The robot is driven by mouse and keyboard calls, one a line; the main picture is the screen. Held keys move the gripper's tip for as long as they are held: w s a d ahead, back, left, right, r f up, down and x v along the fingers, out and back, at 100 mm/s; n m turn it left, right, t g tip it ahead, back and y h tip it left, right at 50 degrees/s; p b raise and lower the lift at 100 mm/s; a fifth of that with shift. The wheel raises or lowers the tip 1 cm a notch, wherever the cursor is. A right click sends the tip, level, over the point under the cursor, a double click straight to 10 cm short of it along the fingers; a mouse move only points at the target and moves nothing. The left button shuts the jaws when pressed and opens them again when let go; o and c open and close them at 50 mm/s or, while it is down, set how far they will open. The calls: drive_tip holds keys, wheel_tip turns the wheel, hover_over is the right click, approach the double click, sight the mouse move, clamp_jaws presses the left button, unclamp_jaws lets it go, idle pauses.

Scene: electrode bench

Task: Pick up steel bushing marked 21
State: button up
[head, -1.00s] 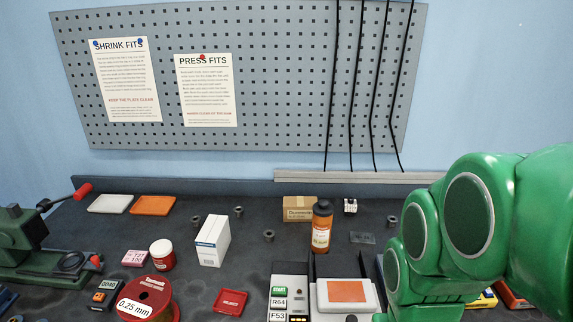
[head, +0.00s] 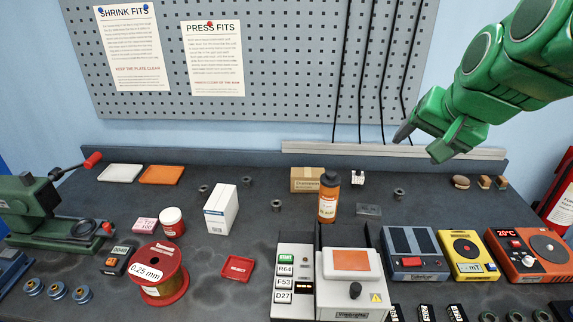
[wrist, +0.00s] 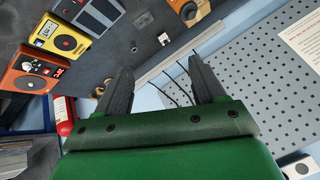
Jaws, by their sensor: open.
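Several small grey steel bushings stand on the dark bench in the head view: one at the back left (head: 204,189), one beside it (head: 247,181), one nearer the middle (head: 276,205) and one right of the orange bottle (head: 399,194). No number 21 is readable on any of them. My gripper (head: 420,146) is open and empty, raised at the back right in front of the pegboard's lower edge. In the wrist view my gripper (wrist: 160,78) shows both dark fingers spread with nothing between them.
An orange bottle (head: 328,198), a cardboard box (head: 306,180) and a white carton (head: 221,209) stand mid-bench. A press (head: 348,285) is at front centre. Blue, yellow and orange devices (head: 528,255) line the right. A red spool (head: 159,275) and green arbor press (head: 45,215) are left.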

drive_tip(key=w+d+f+n+g+h, duration=0.2)
drive_tip(key=w+d+f+n+h, duration=0.2)
drive_tip(key=w+f+n+h, duration=0.45)
drive_tip(key=w+a+f+n+t+h, duration=0.1)
drive_tip(key=w+a+f+n+t, duration=0.2)
drive_tip(key=w+a+n, duration=0.7)
drive_tip(key=w+a+f+n+t+y, duration=0.1)
drive_tip(key=w+a+f+n+t, duration=0.2)
drive_tip(key=a, duration=0.8)
drive_tip(key=w+a+f+n+t+y, duration=0.1)
drive_tip(key=w+a+f+n, duration=0.3)
drive_tip(key=a, duration=0.6)
drive_tip(key=n+y, duration=0.1)
drive_tip(key=n, duration=1)
approach(278, 203)
drive_tip(key=shift+w+f+t, duration=0.4)
drive_tip(key=shift+w+f, duration=0.1)
drive_tip(key=shift+f, duration=0.05)
drive_tip(key=shift+d+f, duration=0.15)
drive_tip(key=shift+x, duration=3.85)
